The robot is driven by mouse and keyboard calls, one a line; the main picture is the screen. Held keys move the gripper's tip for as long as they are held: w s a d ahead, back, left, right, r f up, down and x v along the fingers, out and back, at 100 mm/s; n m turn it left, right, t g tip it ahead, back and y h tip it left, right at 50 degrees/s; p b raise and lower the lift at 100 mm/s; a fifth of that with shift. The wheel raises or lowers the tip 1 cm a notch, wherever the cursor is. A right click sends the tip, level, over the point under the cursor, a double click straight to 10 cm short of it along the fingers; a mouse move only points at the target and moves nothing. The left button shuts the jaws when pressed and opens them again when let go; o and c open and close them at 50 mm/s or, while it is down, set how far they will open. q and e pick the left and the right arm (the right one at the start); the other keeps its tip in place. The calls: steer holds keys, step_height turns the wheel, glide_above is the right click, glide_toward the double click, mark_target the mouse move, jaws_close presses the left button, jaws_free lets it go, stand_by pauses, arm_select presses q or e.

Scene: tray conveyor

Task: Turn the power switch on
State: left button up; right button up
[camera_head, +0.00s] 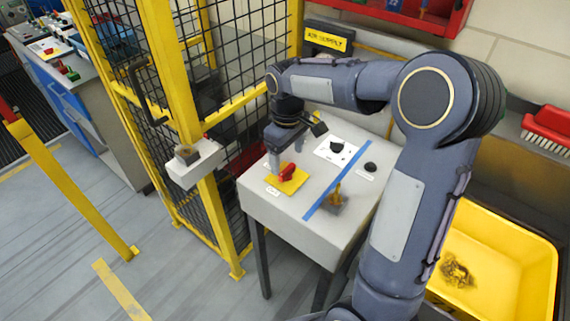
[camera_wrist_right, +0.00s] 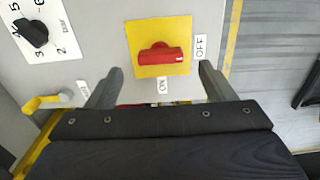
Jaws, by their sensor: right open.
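The power switch is a red handle (camera_head: 287,172) on a yellow plate (camera_head: 296,183) on top of the grey cabinet. In the right wrist view the red handle (camera_wrist_right: 160,55) lies crosswise on its yellow plate (camera_wrist_right: 143,33). A white mark on its right end faces the OFF label (camera_wrist_right: 200,46); the ON label (camera_wrist_right: 163,86) is below the plate. My right gripper (camera_head: 279,163) is over the switch; in the wrist view its open fingers (camera_wrist_right: 159,70) stand apart on either side of the switch, empty. Whether they touch it I cannot tell. My left gripper is out of view.
A yellow mesh fence (camera_head: 183,90) stands at left. A yellow bin (camera_head: 500,245) is at right.

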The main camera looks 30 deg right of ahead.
mark_target(287, 169)
steer(key=shift+f, duration=2.15)
steer(key=c, duration=1)
